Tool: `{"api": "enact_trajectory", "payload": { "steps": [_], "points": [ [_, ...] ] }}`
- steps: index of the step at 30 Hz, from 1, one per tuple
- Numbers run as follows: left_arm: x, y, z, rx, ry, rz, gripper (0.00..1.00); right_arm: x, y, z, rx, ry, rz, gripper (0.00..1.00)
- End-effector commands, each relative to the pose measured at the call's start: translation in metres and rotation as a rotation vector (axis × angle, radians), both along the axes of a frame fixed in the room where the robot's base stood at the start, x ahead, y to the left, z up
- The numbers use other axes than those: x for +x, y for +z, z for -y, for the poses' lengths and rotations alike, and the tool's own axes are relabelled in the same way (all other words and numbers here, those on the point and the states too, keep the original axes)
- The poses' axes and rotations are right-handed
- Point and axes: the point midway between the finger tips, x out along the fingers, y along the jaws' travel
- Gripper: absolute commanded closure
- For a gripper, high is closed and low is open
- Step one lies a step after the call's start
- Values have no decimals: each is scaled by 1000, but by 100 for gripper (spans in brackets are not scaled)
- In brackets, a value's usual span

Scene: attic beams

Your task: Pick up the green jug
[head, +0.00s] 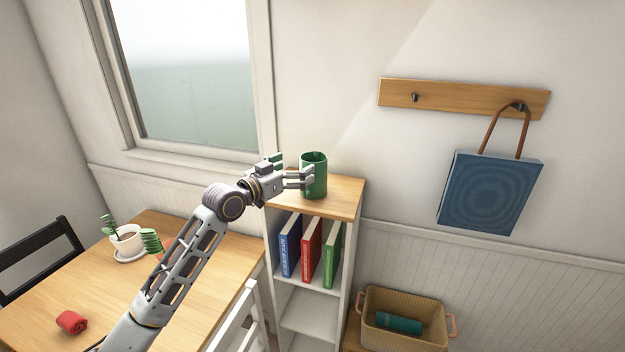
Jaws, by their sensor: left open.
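The green jug (314,176) stands upright on the wooden top of a narrow white shelf unit (345,193). My left gripper (304,179) reaches in from the left at the jug's height. Its fingers are open, and their tips are at the jug's left side, overlapping it in the picture. I cannot tell whether they touch it. The jug's lower left side is partly hidden by the fingers. My right gripper is not in view.
Several books (311,248) stand in the shelf below. A wooden table (70,290) at left holds a potted plant (126,240) and a red cloth-like item (71,322). A blue bag (490,192) hangs from a wall rack (450,97). A basket (372,336) sits lower right.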

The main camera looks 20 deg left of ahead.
Motion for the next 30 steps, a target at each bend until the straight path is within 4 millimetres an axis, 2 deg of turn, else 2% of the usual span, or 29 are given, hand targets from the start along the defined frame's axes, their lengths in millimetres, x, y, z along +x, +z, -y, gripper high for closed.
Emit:
{"api": "enact_trajectory", "payload": {
  "steps": [4, 19, 30],
  "points": [
    [6, 1, 3, 2, 0, 1, 2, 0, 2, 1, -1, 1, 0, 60],
    [10, 1, 5, 1, 0, 0, 2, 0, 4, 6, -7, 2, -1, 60],
    [39, 3, 18, 0, 0, -1, 2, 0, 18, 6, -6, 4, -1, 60]
  ]
}}
